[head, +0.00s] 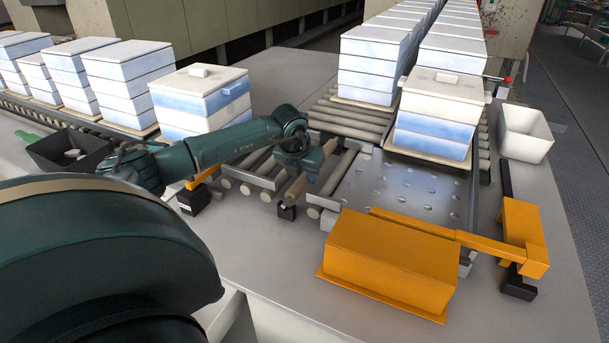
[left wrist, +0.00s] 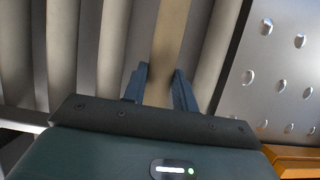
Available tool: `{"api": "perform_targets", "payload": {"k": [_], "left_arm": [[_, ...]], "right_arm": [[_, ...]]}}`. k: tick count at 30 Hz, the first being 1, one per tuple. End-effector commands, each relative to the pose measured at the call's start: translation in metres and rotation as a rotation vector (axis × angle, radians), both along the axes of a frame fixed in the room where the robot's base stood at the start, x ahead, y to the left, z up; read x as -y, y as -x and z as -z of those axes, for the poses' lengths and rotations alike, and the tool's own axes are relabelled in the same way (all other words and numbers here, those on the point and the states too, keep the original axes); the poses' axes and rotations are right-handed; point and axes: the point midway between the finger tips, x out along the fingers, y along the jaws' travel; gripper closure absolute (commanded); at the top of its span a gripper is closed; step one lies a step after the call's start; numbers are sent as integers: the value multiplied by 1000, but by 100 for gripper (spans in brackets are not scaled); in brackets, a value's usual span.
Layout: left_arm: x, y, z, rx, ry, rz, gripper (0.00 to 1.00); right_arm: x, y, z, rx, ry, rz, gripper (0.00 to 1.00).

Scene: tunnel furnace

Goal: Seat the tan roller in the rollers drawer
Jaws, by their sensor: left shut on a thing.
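My left gripper (head: 308,170) is over the rollers drawer (head: 268,180), a bank of grey rollers in a metal frame. In the left wrist view its two blue-grey fingers (left wrist: 161,76) are shut on the tan roller (left wrist: 171,32). The tan roller also shows below the gripper in the head view (head: 296,188). It lies roughly parallel to the grey rollers, among them. I cannot tell whether it rests in its seat or is slightly above it; its far part is hidden by the gripper. My right gripper is not in view.
A perforated metal plate (head: 400,190) lies right of the rollers. An orange box-shaped cover (head: 390,262) and an orange arm (head: 522,235) stand at the front right. White-blue stacked boxes (head: 435,125) stand behind. A dark bin (head: 70,150) is at left, a white bin (head: 525,135) at right.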

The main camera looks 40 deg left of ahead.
Motion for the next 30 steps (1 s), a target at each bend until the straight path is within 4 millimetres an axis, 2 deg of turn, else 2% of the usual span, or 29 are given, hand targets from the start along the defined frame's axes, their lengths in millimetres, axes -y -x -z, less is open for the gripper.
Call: {"api": "perform_targets", "payload": {"k": [1, 30], "left_arm": [[0, -1, -6, 4, 0, 0, 100], [-1, -1, -55, 6, -1, -1, 100]], "right_arm": [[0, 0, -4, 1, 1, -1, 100], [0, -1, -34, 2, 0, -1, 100]]}}
